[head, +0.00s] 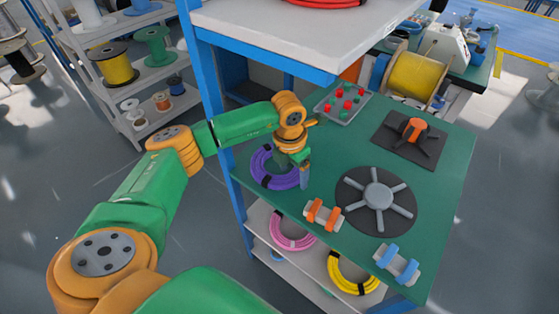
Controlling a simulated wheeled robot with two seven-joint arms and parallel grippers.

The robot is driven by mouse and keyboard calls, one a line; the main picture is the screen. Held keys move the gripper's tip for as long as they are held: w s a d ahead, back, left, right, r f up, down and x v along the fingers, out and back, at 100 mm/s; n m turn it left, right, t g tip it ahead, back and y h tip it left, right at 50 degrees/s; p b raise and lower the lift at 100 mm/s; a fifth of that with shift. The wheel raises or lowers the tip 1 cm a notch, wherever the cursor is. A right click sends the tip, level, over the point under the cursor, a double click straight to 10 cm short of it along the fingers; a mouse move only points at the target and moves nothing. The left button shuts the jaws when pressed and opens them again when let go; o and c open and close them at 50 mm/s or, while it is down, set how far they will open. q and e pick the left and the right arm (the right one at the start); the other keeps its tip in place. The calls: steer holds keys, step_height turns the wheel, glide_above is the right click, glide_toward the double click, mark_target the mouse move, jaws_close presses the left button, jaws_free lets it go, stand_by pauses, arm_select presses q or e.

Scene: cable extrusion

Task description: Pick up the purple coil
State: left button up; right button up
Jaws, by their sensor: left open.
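The purple coil (268,177) lies flat on the green table top (446,190), near its left edge. My left arm reaches in from the left, and my left gripper (304,182) points down at the coil's right side. The gripper is open. The wrist hides the coil's upper right part, and I cannot tell whether the fingers touch the coil. My right gripper is not in view.
A grey spoked disc (377,195), an orange-handled fixture (416,130) and a tray with red and green buttons (343,103) are on the table. Orange (324,214) and blue (397,262) clamps sit near its front edge. Pink (292,232) and yellow (352,280) coils lie on the shelf below.

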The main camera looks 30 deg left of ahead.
arm_select(q)
steer(key=shift+w+f, duration=0.2)
steer(key=shift+f, duration=0.25)
steer(key=shift+s+r, duration=0.1)
steer(key=c, duration=0.7)
jaws_close()
